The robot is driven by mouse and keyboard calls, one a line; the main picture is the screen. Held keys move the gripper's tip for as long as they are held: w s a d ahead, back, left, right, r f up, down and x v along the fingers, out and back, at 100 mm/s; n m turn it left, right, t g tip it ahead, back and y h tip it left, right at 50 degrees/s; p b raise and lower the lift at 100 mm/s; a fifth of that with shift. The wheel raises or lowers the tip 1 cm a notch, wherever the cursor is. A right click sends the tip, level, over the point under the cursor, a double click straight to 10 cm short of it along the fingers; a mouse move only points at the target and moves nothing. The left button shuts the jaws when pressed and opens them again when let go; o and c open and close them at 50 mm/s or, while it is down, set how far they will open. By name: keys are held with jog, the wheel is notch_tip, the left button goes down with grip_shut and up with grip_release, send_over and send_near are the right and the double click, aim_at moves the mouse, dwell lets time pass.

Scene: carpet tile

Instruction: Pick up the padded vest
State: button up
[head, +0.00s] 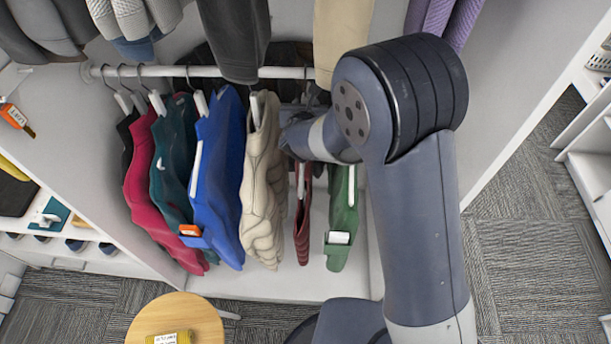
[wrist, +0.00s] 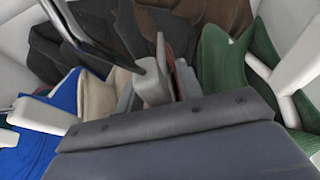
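The padded vest looks to be the beige quilted garment (head: 264,185) hanging from the rail, between a blue garment and a maroon one. In the wrist view a beige patch of it (wrist: 97,92) shows left of the fingers. My gripper (wrist: 156,88) is at rail height, just right of the beige vest's top; my arm hides most of it in the head view. Its two grey fingers stand apart in the wrist view, with a white hanger part (wrist: 154,84) showing between them. Whether they touch that hanger I cannot tell.
A blue garment (head: 218,180) hangs close on the left, with teal, red and black ones beyond. A maroon garment (head: 302,215) and a green one (head: 341,220) hang on the right. The white rail (head: 180,71) runs above. A round wooden stool (head: 180,312) stands in front.

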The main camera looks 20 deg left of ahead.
grip_shut()
dwell(1.1)
